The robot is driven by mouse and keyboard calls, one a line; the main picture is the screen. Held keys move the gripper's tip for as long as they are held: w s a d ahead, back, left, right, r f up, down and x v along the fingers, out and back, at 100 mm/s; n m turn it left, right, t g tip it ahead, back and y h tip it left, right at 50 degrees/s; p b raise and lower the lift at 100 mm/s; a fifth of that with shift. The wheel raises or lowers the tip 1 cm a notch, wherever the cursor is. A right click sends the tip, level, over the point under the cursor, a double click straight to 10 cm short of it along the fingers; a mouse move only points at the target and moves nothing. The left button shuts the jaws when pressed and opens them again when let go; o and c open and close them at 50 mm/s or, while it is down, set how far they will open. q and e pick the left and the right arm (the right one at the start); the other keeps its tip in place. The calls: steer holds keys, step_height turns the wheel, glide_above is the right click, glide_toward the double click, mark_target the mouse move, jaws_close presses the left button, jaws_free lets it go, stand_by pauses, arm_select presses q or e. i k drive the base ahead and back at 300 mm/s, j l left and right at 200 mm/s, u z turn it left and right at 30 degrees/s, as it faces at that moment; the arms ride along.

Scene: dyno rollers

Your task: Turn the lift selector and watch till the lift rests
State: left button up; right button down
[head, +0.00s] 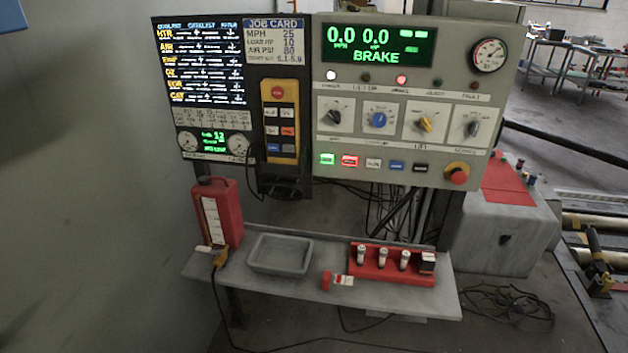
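The grey control panel (417,100) hangs upright in the upper middle of the head view. It carries a row of selector knobs on white plates: a black one (334,117), a blue one (379,119), a yellow one (424,124) and a dark grey one (472,128). Their labels are too small for me to tell surely which is the lift selector. The green display (378,46) reads 0.0, 0.0 and BRAKE. Below it, a white lamp (331,75) and a red lamp (401,79) look lit. Neither of my grippers shows.
A yellow pendant (280,120) hangs left of the panel. A red emergency button (458,176) sits at its lower right. The bench (330,287) below holds a red case (218,212), a grey tray (281,255) and a red rack (392,263). Rollers (595,221) lie at the right; cables cross the floor.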

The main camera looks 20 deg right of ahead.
mark_target(426, 123)
steer(key=z, duration=1.35)
